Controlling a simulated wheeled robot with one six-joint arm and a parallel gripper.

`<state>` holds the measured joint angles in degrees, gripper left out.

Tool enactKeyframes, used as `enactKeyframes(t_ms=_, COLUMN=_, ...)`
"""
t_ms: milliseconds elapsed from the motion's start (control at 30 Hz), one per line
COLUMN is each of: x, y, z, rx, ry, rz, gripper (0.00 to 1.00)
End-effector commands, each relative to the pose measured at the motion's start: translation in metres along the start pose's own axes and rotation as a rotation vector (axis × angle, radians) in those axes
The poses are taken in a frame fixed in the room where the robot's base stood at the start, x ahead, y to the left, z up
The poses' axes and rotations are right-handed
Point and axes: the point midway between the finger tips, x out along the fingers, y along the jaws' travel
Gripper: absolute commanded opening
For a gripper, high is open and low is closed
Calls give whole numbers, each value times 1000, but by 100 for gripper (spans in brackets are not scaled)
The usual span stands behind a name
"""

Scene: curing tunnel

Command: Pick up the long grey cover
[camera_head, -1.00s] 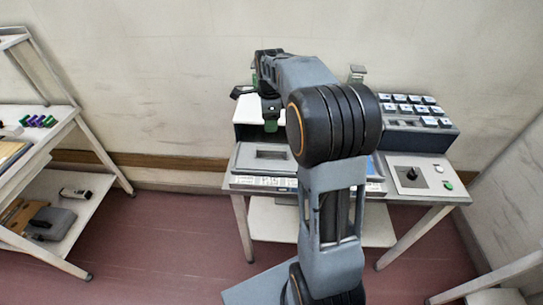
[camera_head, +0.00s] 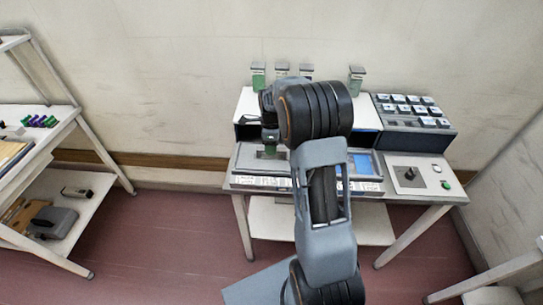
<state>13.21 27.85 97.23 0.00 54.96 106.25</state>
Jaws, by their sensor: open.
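A long grey panel with a raised darker grey bar lies at the front left of the workbench; the panel (camera_head: 245,160) seems to be the grey cover, but I cannot tell for sure. My gripper (camera_head: 269,151) points down just above the panel, over the darker bar, and partly hides it. A green part shows at the fingertips. The gripper is open; whether it touches the panel is too small to tell. My arm hides the panel's right end.
A white housing (camera_head: 250,103) stands behind, with several grey-topped green blocks (camera_head: 357,78) along its back. A key panel (camera_head: 415,115), a joystick box (camera_head: 412,175) and a blue screen (camera_head: 364,164) are to the right. A shelf rack (camera_head: 90,190) stands left.

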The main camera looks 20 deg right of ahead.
Motion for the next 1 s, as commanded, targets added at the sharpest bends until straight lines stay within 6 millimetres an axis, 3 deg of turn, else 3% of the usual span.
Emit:
enactKeyframes(t_ms=200, x=24, y=0, z=0, rx=0, ry=1, rz=3, gripper=53)
enactKeyframes(t_ms=533, x=30, y=0, z=0, rx=0, ry=0, rz=-1, gripper=53)
enactKeyframes(t_ms=1000, x=29, y=0, z=0, rx=0, ry=0, rz=-1, gripper=8)
